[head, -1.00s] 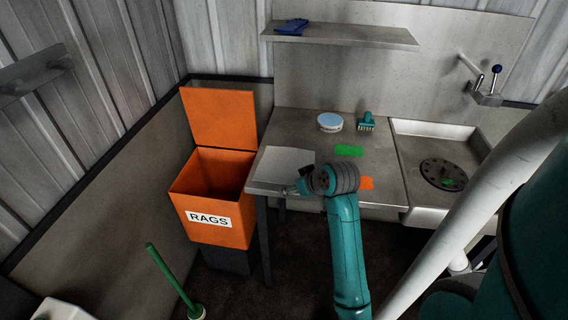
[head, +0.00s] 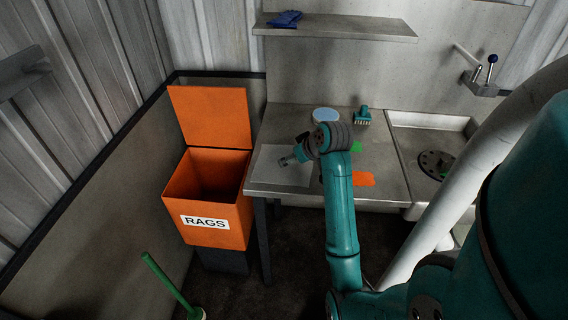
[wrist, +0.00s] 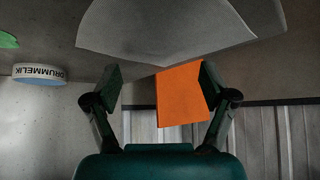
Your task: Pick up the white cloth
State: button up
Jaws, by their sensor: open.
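The white cloth (head: 275,166) lies flat on the left end of the metal counter, near its front edge. It also shows in the wrist view (wrist: 165,30) as a pale sheet at the top, beyond the fingertips. My gripper (head: 286,160) is over the cloth in the head view, and part of the cloth is hidden behind it. In the wrist view my gripper (wrist: 158,80) has its two fingers spread wide with nothing between them. I cannot tell exactly how high the fingers are above the cloth.
An open orange RAGS bin (head: 208,205) stands left of the counter (head: 385,185). A round tin (head: 325,115), a brush (head: 363,116), a green patch (head: 356,147) and an orange patch (head: 363,178) are on the counter. A shelf (head: 340,29) with blue gloves (head: 285,19) hangs above. The sink (head: 425,125) is right.

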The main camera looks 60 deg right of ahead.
aim_at(287, 166)
jog(key=shift+x, duration=2.95)
jog(key=shift+f, duration=0.1)
jog(key=shift+w+f, duration=0.1)
jog(key=shift+w, duration=0.05)
jog(key=shift+a+f, duration=0.1)
jog(key=shift+f, duration=0.25)
grip_shut()
notch_tip(287, 166, up, 13)
jog(key=shift+f, duration=0.2)
